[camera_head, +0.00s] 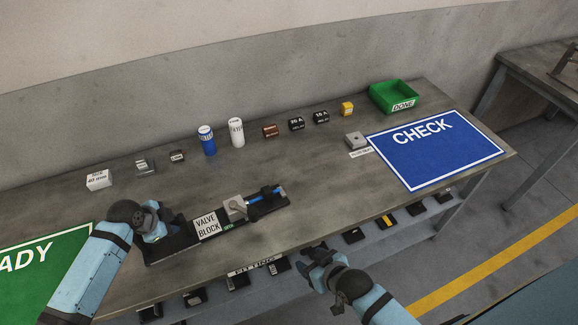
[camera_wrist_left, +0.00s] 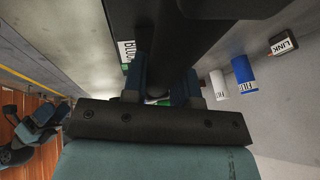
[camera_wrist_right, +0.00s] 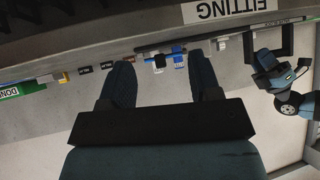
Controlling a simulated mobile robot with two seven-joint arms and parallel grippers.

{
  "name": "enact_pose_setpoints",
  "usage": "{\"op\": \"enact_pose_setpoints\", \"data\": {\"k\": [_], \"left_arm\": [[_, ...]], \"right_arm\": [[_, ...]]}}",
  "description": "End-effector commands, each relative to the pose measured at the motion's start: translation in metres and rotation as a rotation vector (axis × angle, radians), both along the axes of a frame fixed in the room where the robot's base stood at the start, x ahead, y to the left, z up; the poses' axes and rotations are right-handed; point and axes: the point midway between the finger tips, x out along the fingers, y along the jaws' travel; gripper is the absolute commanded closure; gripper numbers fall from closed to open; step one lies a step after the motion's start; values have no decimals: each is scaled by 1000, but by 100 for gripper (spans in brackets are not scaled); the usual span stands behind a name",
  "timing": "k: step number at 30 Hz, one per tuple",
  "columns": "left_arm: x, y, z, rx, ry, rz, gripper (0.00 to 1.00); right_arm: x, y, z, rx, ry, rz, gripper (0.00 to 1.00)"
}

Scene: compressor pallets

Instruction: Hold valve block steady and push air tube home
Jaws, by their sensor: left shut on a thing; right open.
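The valve block (camera_head: 180,243) is a long dark base with a white VALVE BLOCK label, lying near the table's front edge in the head view. A grey fitting (camera_head: 235,207) with a lever sits on its right half. The blue air tube (camera_head: 280,190), with a dark piece around it, lies to the right of the fitting; whether it is fully seated is too small to tell. My left gripper (camera_head: 166,226) is shut on the block's left end; its fingers also show in the left wrist view (camera_wrist_left: 160,88). My right gripper (camera_head: 318,262) is open and empty, off the front edge.
Behind stand a blue can (camera_head: 206,141), a white can (camera_head: 236,133) and several small labelled parts. A green DONE bin (camera_head: 394,96) is at the back right. A blue CHECK mat (camera_head: 435,150) lies right, a green mat (camera_head: 40,268) left. Black bins (camera_head: 238,281) hang below the front edge.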

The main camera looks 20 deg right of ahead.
Motion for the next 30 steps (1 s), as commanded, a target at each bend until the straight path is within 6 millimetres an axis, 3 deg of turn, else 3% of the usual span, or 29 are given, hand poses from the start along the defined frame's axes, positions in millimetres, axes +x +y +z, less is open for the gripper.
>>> {"op": "enact_pose_setpoints", "data": {"k": [1, 6, 15, 21, 22, 25, 30], "left_arm": [[-5, 2, -9, 10, 15, -2, 100], [-5, 2, -9, 10, 15, -2, 100], [-5, 2, -9, 10, 16, -2, 100], [-5, 3, -9, 11, 16, -2, 100], [-5, 3, -9, 11, 16, -2, 100], [-5, 3, -9, 11, 16, -2, 100], [-5, 2, -9, 10, 16, -2, 100]], "right_arm": [[-11, 0, 0, -4, -12, 7, 43], [-34, 0, 8, -15, -57, 25, 43], [-47, 1, 14, -18, -86, 36, 43], [-47, 1, 13, -18, -86, 36, 43], [-47, 1, 13, -18, -85, 36, 36], [-42, 1, 12, -10, -76, 27, 36], [-9, -2, 5, 73, 12, -52, 36]]}}
